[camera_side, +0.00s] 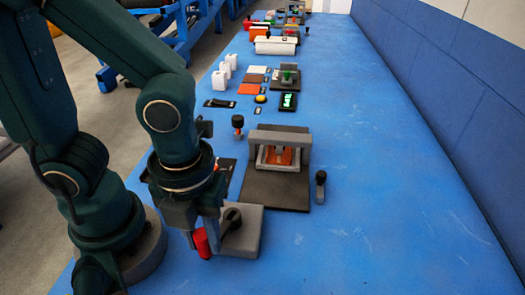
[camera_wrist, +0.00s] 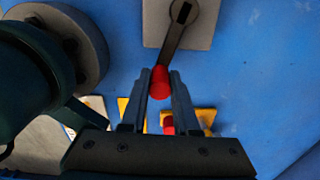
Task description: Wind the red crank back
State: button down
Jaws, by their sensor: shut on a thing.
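The crank's red handle (camera_side: 202,243) is at the left side of its grey block (camera_side: 246,232) in the side view. It also shows in the wrist view (camera_wrist: 160,80), between the two fingers. A dark crank arm (camera_wrist: 174,45) runs from the handle up to a pivot on the grey block (camera_wrist: 205,25). My gripper (camera_side: 205,235) is shut on the red handle, with one finger on each side of it. Part of the handle is hidden by the fingers in the side view.
A dark press-like fixture (camera_side: 279,160) stands behind the crank block, with a small black-topped post (camera_side: 320,186) to its right. A black knob (camera_side: 238,123) stands farther back. The blue table (camera_side: 380,220) is clear on the right.

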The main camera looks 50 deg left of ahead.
jog(key=shift+s+a+m, duration=0.15)
jog(key=shift+a+m, duration=0.4)
jog(key=shift+m, duration=0.3)
jog(key=shift+s+a+m, duration=0.15)
jog(key=shift+a+m, duration=0.35)
jog(key=shift+m, duration=0.35)
jog(key=c, duration=0.7)
grip_release()
jog(key=shift+o, duration=0.2)
jog(key=shift+r, duration=2.6)
